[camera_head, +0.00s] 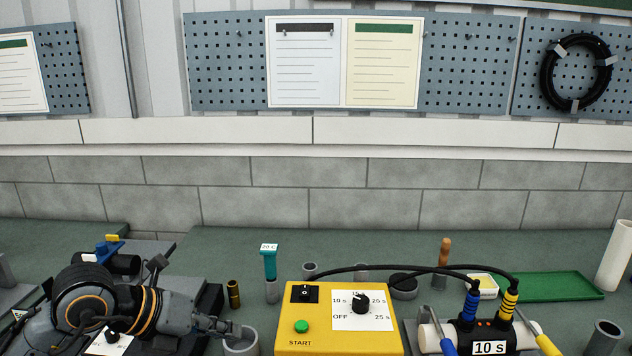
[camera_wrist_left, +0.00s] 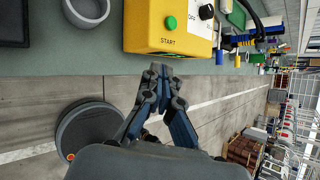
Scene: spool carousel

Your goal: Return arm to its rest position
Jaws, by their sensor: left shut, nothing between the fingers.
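My left arm comes in from the left in the head view, and its gripper (camera_head: 222,328) points right, beside a grey cup (camera_head: 241,344) and left of the yellow control box (camera_head: 300,345). In the left wrist view the gripper (camera_wrist_left: 160,72) is shut and empty, with its fingertips together. There it appears near the bench's front edge, below the yellow box (camera_wrist_left: 150,30). The floor shows beneath the fingers. My right gripper is in neither view.
The yellow box has a dial and a green start button (camera_head: 301,326). A teal-topped tool (camera_head: 269,262), a green tray (camera_head: 557,286) and a white tube (camera_head: 614,256) stand farther back. A round dark object (camera_wrist_left: 92,138) is on the floor.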

